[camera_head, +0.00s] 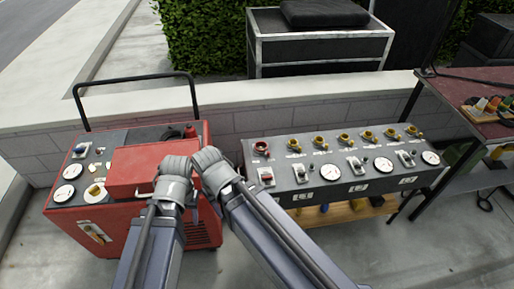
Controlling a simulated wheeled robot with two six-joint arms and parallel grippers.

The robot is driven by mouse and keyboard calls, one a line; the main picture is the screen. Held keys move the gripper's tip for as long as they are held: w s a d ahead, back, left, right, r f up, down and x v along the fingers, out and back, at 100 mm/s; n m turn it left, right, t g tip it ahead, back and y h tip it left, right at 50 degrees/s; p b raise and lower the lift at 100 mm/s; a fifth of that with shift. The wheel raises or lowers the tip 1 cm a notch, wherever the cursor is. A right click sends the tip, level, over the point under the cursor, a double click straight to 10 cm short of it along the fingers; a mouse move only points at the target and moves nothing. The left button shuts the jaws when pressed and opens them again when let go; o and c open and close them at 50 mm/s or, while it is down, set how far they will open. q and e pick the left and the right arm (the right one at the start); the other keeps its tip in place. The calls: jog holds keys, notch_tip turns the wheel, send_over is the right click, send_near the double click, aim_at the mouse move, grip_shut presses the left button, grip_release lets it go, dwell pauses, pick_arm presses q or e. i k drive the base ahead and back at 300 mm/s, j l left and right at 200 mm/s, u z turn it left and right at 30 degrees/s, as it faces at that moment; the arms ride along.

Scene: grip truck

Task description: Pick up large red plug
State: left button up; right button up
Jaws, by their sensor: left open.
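I cannot single out a large red plug with certainty. A dark red cylindrical piece (190,131) stands at the back right of the red cart's top. A red round fitting (261,147) sits at the left end of the long grey panel. Small red and other coloured pieces (492,104) stand on the right-hand table. My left gripper (174,168) is over the front of the red cart, open, with nothing seen in it. My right gripper (208,160) is close beside it, between cart and panel; its fingers are hidden by the wrist.
The red cart (130,225) with gauges and a black handle stands at left. The grey panel (325,172) carries gauges, switches and yellow fittings. A dark red-topped table (455,95) is at right. A low block wall (230,122) runs behind. The pavement in front is clear.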

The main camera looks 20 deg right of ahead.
aim_at(190, 130)
jog(key=i+j+u, duration=0.35)
jog(key=i+u, duration=0.35)
jog(key=i, duration=0.2)
